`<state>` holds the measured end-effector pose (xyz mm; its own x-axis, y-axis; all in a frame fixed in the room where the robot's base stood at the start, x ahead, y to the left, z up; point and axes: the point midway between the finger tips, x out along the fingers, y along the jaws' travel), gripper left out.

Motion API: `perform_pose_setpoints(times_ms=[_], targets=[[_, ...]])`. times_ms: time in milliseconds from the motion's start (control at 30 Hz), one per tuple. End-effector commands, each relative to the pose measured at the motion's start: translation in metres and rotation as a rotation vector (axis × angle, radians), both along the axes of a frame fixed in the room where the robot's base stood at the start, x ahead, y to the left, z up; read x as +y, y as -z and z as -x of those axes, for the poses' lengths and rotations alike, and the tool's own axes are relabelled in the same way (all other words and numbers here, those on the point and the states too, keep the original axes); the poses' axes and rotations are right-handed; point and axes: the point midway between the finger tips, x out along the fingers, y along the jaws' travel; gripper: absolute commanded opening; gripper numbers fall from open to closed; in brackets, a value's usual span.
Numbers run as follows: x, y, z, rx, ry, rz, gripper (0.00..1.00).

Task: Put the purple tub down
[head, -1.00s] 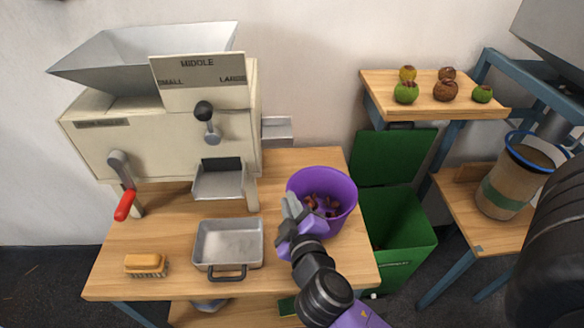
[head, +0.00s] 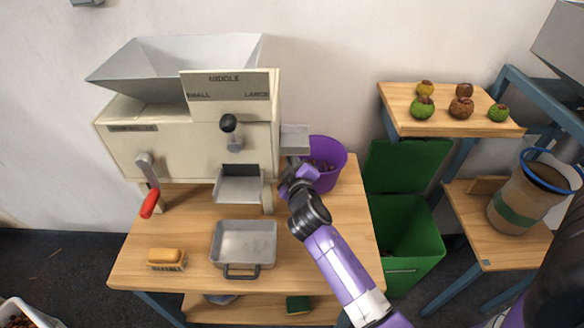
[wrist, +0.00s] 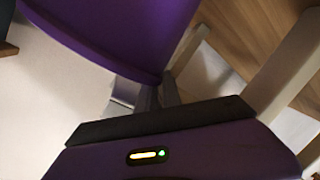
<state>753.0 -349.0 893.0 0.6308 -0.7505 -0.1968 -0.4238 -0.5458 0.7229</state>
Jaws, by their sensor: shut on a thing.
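The purple tub (head: 331,166) is at the back right of the wooden table, just right of the cream machine, with brown chestnuts inside. My gripper (head: 300,180) is shut on the tub's near left side. In the wrist view, the purple tub wall (wrist: 120,35) fills the upper left, with the dark fingers (wrist: 155,95) at it. I cannot tell whether the tub's base touches the table, as my gripper and arm hide part of it.
The cream machine (head: 190,140) stands left of the tub; its small side chute (head: 295,138) is close to the tub. A metal tray (head: 245,243) and a brush (head: 167,258) lie at the front. A green bin (head: 410,240) stands right of the table. The table's right front is clear.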

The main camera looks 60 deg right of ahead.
Motion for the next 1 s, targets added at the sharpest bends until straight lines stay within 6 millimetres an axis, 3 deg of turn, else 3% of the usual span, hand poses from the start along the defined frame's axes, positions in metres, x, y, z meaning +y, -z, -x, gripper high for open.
perform_pose_setpoints(times_ms=[33,167,433,500,567,1000], targets=[[0.001,0.014,0.002,0.008,0.001,-0.003,0.00],[0.001,0.030,0.002,0.006,0.001,-0.002,0.00],[0.002,0.034,0.002,0.004,-0.001,-0.002,0.00],[0.002,0.035,0.002,0.004,0.000,-0.004,0.19],[0.002,0.035,0.002,0.004,0.000,-0.004,0.31],[0.008,0.035,0.007,0.006,-0.001,-0.003,0.31]])
